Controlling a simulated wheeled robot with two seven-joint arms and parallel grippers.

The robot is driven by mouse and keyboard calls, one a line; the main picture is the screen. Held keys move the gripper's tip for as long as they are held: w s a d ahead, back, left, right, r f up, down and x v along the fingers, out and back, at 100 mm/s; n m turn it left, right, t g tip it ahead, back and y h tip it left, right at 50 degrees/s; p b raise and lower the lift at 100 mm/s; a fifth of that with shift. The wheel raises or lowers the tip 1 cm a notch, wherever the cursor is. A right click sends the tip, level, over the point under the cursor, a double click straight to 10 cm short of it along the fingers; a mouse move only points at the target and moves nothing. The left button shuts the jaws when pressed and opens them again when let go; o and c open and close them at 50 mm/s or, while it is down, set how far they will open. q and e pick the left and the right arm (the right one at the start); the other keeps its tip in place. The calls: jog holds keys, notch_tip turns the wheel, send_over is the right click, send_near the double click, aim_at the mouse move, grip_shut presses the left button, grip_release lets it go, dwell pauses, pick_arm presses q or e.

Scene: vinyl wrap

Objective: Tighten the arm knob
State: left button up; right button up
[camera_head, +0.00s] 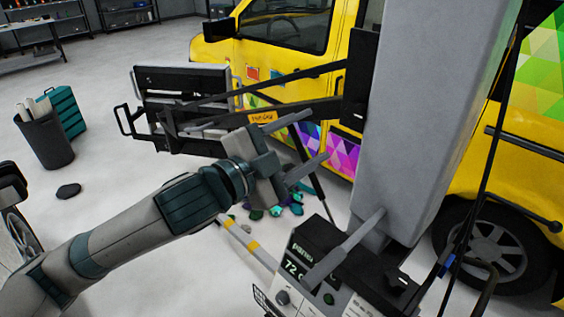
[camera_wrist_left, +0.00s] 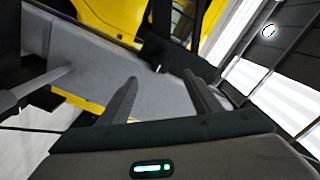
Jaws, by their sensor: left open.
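My left gripper (camera_head: 317,135) reaches in from the left in the head view, its two fingers apart and nothing between them. In the left wrist view, its open fingers (camera_wrist_left: 161,77) point at the grey column. The grey column (camera_head: 425,120) stands right of the gripper, with a black bracket (camera_head: 358,90) on its side. Long black arms (camera_head: 275,84) run left from the bracket to a black frame (camera_head: 180,85). I cannot make out the arm knob for certain in either view. My right gripper is not in view.
A control box (camera_head: 300,262) with a lit display and dials stands below the gripper, close to the column. A yellow van (camera_head: 285,55) with coloured wrap is behind. A dark bin (camera_head: 45,140) and a teal case (camera_head: 66,112) stand at left. Floor between is mostly clear.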

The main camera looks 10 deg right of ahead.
pick_arm(q)
jog(key=b+v, duration=0.1)
jog(key=v, duration=0.5)
jog(key=shift+b, duration=0.3)
